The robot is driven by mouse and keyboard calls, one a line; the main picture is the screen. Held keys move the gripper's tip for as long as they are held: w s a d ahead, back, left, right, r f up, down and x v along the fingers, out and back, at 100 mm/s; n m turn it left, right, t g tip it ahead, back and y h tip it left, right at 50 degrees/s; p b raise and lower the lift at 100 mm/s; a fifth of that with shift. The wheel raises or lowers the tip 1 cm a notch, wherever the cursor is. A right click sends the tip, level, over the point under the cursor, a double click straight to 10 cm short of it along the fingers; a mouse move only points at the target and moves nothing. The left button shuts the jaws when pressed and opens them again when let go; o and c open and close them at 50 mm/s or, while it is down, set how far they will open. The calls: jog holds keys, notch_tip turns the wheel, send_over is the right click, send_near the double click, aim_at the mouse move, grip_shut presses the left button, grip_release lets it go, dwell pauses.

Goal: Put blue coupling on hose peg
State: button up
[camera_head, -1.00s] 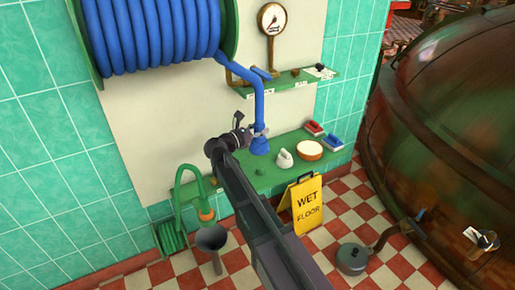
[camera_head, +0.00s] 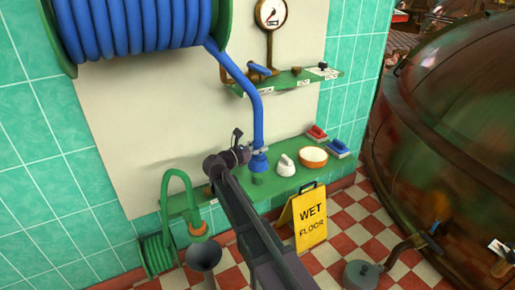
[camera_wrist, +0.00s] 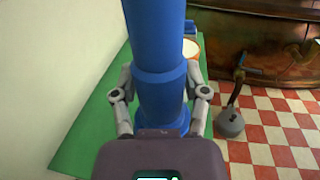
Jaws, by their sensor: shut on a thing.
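The blue coupling (camera_head: 258,164) is the flared end of the blue hose (camera_head: 256,118). My gripper (camera_head: 260,150) is shut on it, with a finger on each side in the wrist view (camera_wrist: 160,92). The coupling (camera_wrist: 161,105) hangs roughly upright. A short dark green stub (camera_head: 257,180), which looks like the hose peg, stands on the green lower shelf (camera_head: 230,200) just under the coupling. I cannot tell whether they touch. The peg is hidden in the wrist view.
A green hose (camera_head: 176,177) hangs at left. A yellow wet-floor sign (camera_head: 309,218) stands in front.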

aim_at(253, 165)
jog(key=shift+f, duration=0.1)
notch_tip(253, 165, down, 6)
jog(key=b, duration=0.6)
dwell(0.3)
jog(key=shift+f+b, duration=0.6)
jog(key=shift+b, duration=0.15)
dwell(1.0)
jog(key=o, duration=1.2)
jog(key=shift+s, duration=0.1)
jog(key=shift+c, duration=0.2)
jog(key=shift+a, duration=0.1)
jog(key=v, duration=1.2)
jog(key=shift+s+d, duration=0.1)
jog(key=shift+d, duration=0.1)
